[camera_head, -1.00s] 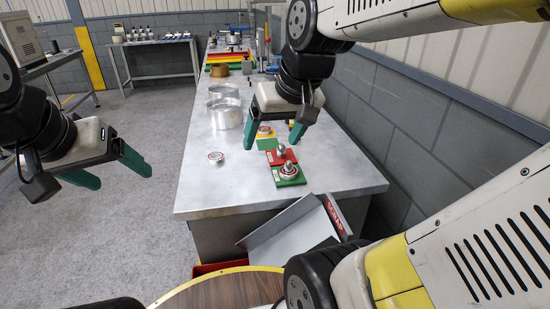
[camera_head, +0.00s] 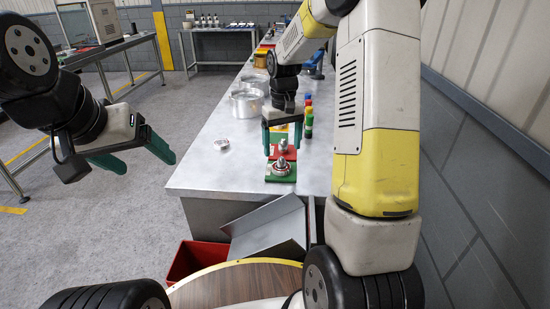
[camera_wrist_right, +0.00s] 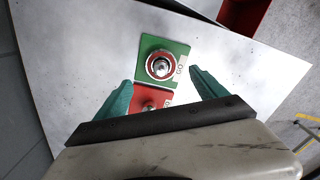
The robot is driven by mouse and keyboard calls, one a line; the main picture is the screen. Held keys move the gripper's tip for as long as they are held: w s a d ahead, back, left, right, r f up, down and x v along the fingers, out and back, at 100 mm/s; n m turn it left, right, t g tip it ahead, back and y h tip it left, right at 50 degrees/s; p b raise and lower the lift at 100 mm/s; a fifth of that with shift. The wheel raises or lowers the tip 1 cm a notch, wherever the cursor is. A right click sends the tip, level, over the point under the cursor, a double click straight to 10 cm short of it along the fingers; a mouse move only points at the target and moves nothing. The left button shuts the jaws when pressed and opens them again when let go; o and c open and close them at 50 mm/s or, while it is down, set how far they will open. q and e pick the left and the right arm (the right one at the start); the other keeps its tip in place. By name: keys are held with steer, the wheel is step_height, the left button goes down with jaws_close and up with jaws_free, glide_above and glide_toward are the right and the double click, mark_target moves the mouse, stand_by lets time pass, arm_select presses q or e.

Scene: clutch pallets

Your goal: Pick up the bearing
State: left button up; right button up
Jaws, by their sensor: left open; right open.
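A small round silver-and-red bearing-like part (camera_head: 221,144) lies loose on the grey table. A green pallet (camera_head: 282,178), lettered "GO" in the right wrist view (camera_wrist_right: 148,42), stands near the table's front edge. It holds a round part with a red ring and metal knob (camera_wrist_right: 159,66). A red pallet (camera_head: 284,153) behind it holds another metal knob and is partly hidden by my gripper. My right gripper (camera_head: 282,148) is open, pointing down above the pallets; its fingers straddle the pallet area in the right wrist view (camera_wrist_right: 160,80). My left gripper (camera_head: 146,162) is open and empty, left of the table.
Metal cylinders (camera_head: 246,103) stand further back on the table (camera_head: 205,175). Small coloured pieces (camera_head: 309,118) stand right of my right gripper. A grey chute (camera_head: 268,229) and a red bin (camera_head: 195,259) are below the front edge. The table's left front is clear.

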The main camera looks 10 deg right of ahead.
mark_target(281, 158)
step_height(281, 158, down, 7)
steer(key=shift+s+a+r, duration=0.1)
steer(key=shift+a+r, duration=0.05)
jaws_close()
stand_by(0.5)
steer(key=shift+r, duration=0.1)
